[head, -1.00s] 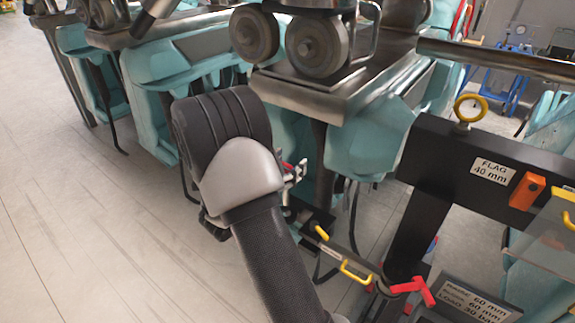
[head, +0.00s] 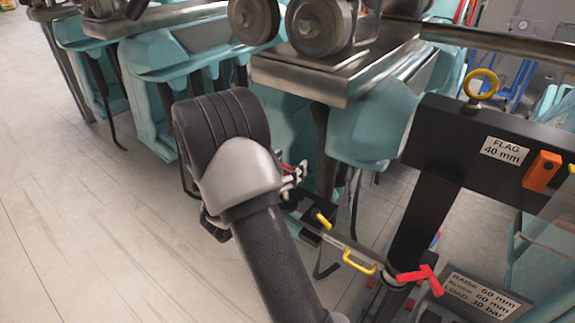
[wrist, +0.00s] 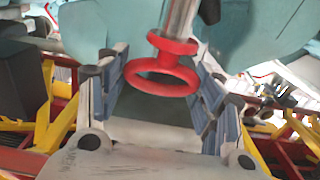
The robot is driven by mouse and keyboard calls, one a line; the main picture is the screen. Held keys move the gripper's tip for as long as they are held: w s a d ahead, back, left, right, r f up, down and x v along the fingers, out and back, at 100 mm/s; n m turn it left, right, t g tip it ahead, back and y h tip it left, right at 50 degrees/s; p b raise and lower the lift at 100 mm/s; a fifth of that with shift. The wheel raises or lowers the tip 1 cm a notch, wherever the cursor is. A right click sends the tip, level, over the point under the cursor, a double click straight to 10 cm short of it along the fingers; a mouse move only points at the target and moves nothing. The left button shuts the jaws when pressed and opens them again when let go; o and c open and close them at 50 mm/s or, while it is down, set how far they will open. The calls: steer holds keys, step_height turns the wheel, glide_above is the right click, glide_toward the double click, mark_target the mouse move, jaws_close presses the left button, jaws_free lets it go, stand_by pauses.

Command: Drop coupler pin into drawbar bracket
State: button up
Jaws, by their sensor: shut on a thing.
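The coupler pin, a steel shaft with a red collar and red ring (wrist: 165,82), shows in the wrist view between my gripper's blue-padded fingers. My gripper (wrist: 163,88) is shut on it. The pin's shaft runs up out of the top of the picture, so its tip is hidden. In the head view my gripper (head: 293,180) is mostly hidden behind my arm, with a bit of red beside it. It is near the underside of the teal coaster car. I cannot make out the drawbar bracket for certain in either view.
A black frame (head: 480,143) labelled "FLAG 40 mm", with a yellow ring on top, stands at right. A bar with yellow handles (head: 358,262) and a red handle (head: 418,278) lie low near my gripper. Teal cars (head: 180,52) fill the back; the left floor is clear.

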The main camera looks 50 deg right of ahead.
steer(key=shift+f+b, duration=3.05)
steer(key=shift+f, duration=0.8)
steer(key=o, duration=1.4)
steer(key=shift+o, duration=0.2)
steer(key=s+a, duration=0.1)
steer(key=a, duration=1.1)
